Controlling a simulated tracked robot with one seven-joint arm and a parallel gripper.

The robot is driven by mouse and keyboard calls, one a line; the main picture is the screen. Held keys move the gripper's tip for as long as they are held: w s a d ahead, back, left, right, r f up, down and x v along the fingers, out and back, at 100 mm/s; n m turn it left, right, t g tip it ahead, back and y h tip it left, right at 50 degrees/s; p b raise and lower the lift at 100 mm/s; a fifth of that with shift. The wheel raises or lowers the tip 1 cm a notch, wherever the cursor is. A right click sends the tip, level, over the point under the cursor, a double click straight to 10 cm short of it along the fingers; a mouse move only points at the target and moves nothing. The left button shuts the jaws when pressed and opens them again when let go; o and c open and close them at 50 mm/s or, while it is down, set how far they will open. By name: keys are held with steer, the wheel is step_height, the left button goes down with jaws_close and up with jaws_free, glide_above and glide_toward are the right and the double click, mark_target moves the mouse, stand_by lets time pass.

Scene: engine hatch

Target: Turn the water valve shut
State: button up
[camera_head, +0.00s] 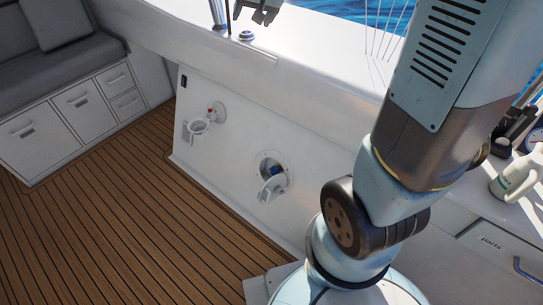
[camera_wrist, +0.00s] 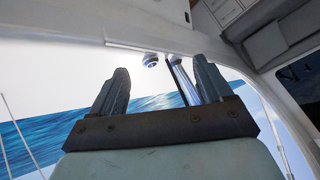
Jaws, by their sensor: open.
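Two round fittings are set in the white side panel in the head view. The nearer one is a round recess (camera_head: 270,165) with a small blue part (camera_head: 275,170) inside and a white cover (camera_head: 272,188) hanging open in front. The farther one is a white fitting (camera_head: 198,127) with a small red part at its top. I cannot tell for certain which holds the water valve. My gripper (camera_wrist: 155,78) shows in the wrist view with its two dark fingers apart and nothing between them. It is up by the white ledge, away from both fittings.
The white ledge (camera_head: 310,55) carries a small round deck fitting (camera_head: 246,36) and a metal post (camera_head: 217,14). A grey bench with drawers (camera_head: 85,98) is at left. The wooden floor (camera_head: 130,215) is clear.

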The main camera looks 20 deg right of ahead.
steer(key=w+a+f+m+t+h, duration=0.1)
steer(key=w+a+f+m, duration=0.15)
steer(key=w+f, duration=0.9)
steer(key=w+a+f+m+t+h, duration=0.1)
steer(key=w+a+f+m, duration=0.15)
steer(key=w+f, duration=0.9)
steer(key=m+g+h, duration=0.1)
steer(key=m+h, duration=0.2)
steer(key=h, duration=0.8)
glide_toward(272, 172)
steer(key=w+d, duration=0.2)
steer(key=d, duration=0.1)
steer(key=shift+f+x, duration=0.2)
steer(key=shift+x, duration=0.95)
steer(key=shift+f+x, duration=0.15)
steer(key=shift+x, duration=1.05)
steer(key=shift+f+x, duration=0.2)
steer(key=shift+x, duration=0.95)
steer(key=shift+s+a, duration=0.1)
steer(key=shift+a, duration=0.05)
